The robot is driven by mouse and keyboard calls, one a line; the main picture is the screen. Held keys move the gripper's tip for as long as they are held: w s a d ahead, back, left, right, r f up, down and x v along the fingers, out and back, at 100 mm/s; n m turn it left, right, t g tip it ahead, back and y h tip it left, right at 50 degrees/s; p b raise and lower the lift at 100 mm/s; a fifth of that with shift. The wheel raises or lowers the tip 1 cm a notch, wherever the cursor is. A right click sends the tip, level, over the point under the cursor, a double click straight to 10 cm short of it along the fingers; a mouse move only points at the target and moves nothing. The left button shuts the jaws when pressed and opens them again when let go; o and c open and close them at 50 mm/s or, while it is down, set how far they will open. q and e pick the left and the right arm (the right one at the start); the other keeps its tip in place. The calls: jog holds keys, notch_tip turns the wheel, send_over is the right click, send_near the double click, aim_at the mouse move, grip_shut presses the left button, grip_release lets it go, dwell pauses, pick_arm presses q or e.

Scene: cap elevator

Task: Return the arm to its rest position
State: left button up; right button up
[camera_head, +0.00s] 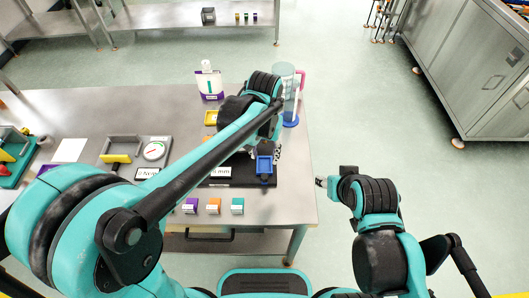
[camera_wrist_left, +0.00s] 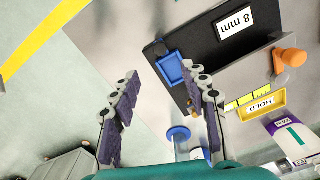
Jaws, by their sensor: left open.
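My left arm (camera_head: 200,150) reaches from the lower left across the table in the head view. Its gripper (camera_head: 277,152) is over the table's right part, near a small blue tray (camera_head: 264,165), and is partly hidden by the arm. In the left wrist view the left gripper (camera_wrist_left: 160,72) has its two fingers wide apart with nothing held between them.
A clear cylinder with a blue base (camera_head: 290,122) stands at the table's right side, with a white pouch (camera_head: 209,82) at the back. A yellow HOLD tray (camera_wrist_left: 262,104) is beside the board. Purple, orange and teal blocks (camera_head: 237,205) line the front.

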dwell(0.4)
pick_arm(q)
jog(key=s+a+r+n+t, duration=0.1)
jog(key=s+a+t, duration=0.2)
jog(key=a, duration=0.6)
jog(key=s+a+r+n+t, duration=0.2)
jog(key=s+a+t, duration=0.2)
jog(key=s+a, duration=0.4)
jog(key=shift+a+r+n, duration=0.15)
jog(key=shift+a+n, duration=0.15)
jog(key=shift+a, duration=0.15)
